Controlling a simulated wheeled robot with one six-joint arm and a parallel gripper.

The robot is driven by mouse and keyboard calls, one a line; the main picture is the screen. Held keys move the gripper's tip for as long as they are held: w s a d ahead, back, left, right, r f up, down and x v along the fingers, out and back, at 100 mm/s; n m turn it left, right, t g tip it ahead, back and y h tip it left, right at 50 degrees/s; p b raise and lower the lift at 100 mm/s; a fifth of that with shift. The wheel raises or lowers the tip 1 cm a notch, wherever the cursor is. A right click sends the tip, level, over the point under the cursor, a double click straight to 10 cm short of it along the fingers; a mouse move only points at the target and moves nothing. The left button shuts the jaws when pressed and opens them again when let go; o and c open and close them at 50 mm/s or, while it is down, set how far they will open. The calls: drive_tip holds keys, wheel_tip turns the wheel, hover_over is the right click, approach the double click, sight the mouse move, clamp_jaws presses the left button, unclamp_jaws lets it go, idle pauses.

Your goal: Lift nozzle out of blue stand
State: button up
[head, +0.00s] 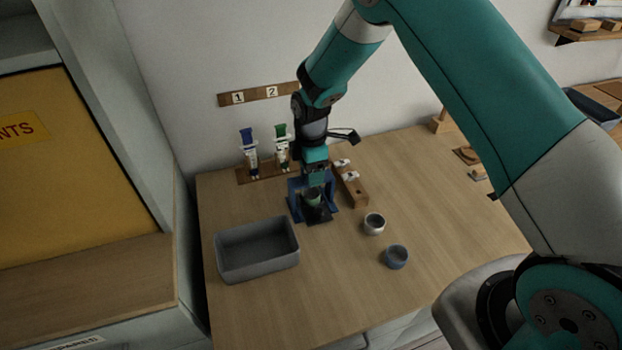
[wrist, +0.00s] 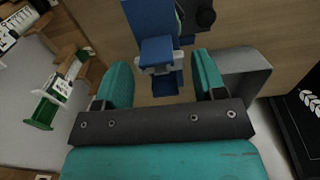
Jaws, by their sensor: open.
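The blue stand (head: 294,203) is on the wooden table, directly under my gripper (head: 315,188). In the wrist view the blue stand (wrist: 150,18) reaches in from the top, and a blue block with small pale grey parts lies between the fingers. My gripper (wrist: 160,62) is open, one teal finger on each side, with visible gaps to the blue block. I cannot clearly pick out the nozzle; the gripper and stand hide that spot in the head view.
A grey bin (head: 257,273) stands front left of the stand. Two small cups (head: 374,227) (head: 396,258) stand to the right. A labelled wooden block (head: 352,190) is close by on the right. Blue-topped (head: 250,155) and green-topped (head: 282,155) syringes stand behind left.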

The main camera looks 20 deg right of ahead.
drive_tip(key=shift+f+b, duration=0.7)
drive_tip(key=shift+f, duration=0.5)
drive_tip(key=c, duration=0.5)
drive_tip(key=shift+r+p, duration=2.9)
drive_tip(key=shift+r, duration=1.35)
